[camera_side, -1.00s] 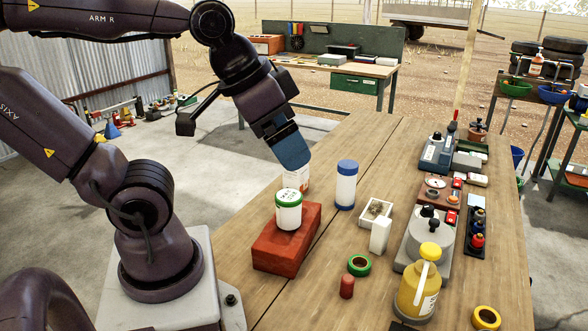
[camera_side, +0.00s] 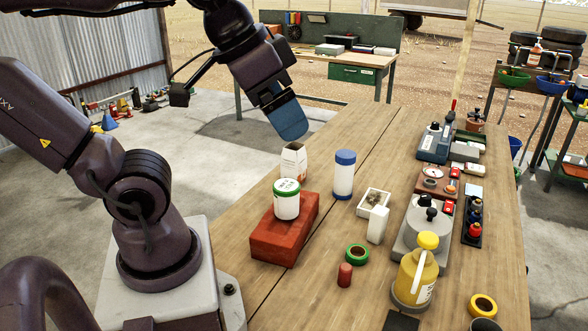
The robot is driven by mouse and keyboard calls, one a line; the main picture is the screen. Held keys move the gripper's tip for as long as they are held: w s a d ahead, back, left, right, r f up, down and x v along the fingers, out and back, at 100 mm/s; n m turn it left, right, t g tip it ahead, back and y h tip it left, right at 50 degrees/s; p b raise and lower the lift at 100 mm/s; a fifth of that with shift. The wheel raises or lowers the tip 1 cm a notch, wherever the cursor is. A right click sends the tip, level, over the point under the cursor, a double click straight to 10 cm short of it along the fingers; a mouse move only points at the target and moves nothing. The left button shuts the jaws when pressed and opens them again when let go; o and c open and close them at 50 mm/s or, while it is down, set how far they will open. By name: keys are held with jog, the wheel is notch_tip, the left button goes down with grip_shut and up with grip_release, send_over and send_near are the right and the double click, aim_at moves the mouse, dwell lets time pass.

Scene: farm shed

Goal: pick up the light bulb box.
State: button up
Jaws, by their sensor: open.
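A white upright carton with orange print (camera_side: 293,162) stands on the wooden table behind the red brick; it looks like the light bulb box, though its label is too small to read. My gripper (camera_side: 288,124), with blue fingers, is tilted above the carton and apart from it. The fingers overlap from this side, so the gap between them is hidden; nothing shows held. The carton's lower part is partly hidden by a white tub with a green lid (camera_side: 286,199).
The tub stands on a red brick (camera_side: 270,243). A white bottle with a blue cap (camera_side: 343,175) is close to the carton's right. A shallow white box (camera_side: 373,201), a plain white carton (camera_side: 378,225), green tape (camera_side: 357,254) and a yellow jug (camera_side: 416,275) stand farther right.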

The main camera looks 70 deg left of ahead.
jog(key=w+a+f+m+t+y, duration=0.15)
jog(key=w+a+f, duration=0.35)
jog(key=w+a, duration=0.65)
jog(key=s+a+f+m+y, duration=0.1)
jog(key=a+f+m+y, duration=0.15)
jog(key=a, duration=0.45)
jog(key=s+a+f+m+y, duration=0.1)
jog(key=a+f+m+y, duration=0.15)
jog(key=a, duration=0.55)
jog(key=s+a+r+m+y, duration=0.2)
jog(key=s+a+m+y, duration=0.25)
jog(key=a+m, duration=0.3)
notch_tip(320, 180, up, 10)
jog(key=r+m+t+y, duration=0.1)
jog(key=m+t, duration=0.5)
jog(key=m, duration=0.8)
send_near(282, 156)
notch_tip(282, 156, up, 3)
jog(key=w+d, duration=0.1)
jog(key=d, duration=0.1)
jog(key=x, duration=0.7)
jog(key=shift+w+f, duration=0.1)
jog(key=shift+f, duration=0.3)
jog(key=x, duration=0.6)
